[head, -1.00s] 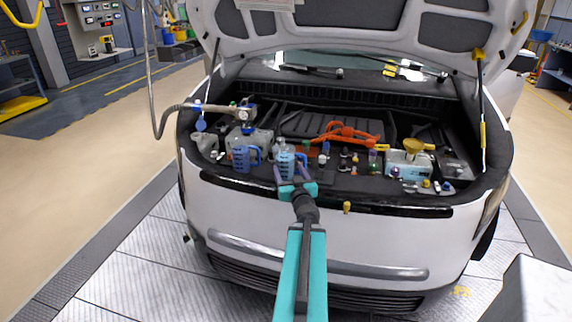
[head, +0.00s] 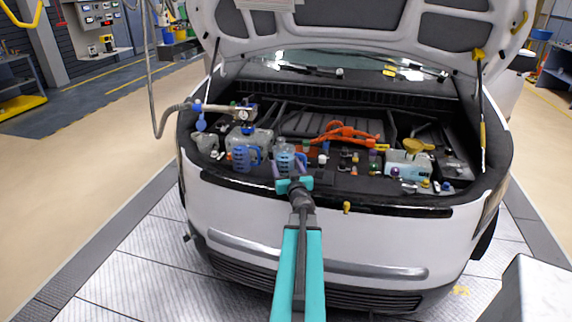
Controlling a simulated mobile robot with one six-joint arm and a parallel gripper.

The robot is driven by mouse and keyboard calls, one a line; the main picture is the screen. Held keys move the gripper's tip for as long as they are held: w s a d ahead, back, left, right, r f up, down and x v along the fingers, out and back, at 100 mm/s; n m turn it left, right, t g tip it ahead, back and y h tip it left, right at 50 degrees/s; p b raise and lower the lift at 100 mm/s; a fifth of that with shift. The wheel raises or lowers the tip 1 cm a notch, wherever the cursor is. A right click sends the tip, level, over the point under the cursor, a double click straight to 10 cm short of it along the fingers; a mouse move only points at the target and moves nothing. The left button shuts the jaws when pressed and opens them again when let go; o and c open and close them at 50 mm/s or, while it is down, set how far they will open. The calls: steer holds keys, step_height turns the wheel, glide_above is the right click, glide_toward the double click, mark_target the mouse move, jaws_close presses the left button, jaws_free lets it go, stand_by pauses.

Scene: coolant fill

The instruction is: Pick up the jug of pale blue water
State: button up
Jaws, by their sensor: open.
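A jug of pale blue water (head: 285,157) stands at the front edge of the engine bay, with a pale body and blue markings. My gripper (head: 288,166) is open, its two purple fingers on either side of the jug's lower part. Whether the fingers touch it is too small to tell. A second jug, a darker blue one (head: 240,158), stands just to the left. My teal gripper body covers the area just below the pale jug.
A metal nozzle with a gauge (head: 243,114) and hose reaches in above the left reservoir (head: 262,140). Small coloured caps (head: 354,158) crowd the ledge to the right, with a yellow funnel (head: 418,145) beyond. The raised hood (head: 365,45) hangs above.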

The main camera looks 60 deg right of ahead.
mark_target(287, 159)
steer(key=c, duration=1.1)
steer(key=shift+r, duration=0.15)
steer(key=shift+r, duration=0.75)
step_height(287, 159, up, 2)
steer(key=shift+r+p, duration=0.1)
steer(key=shift+p, duration=0.4)
steer(key=s+r+p, duration=0.1)
steer(key=s+p, duration=0.4)
steer(key=s, duration=1.1)
steer(key=shift+a+p, duration=0.3)
steer(key=shift+p, duration=0.1)
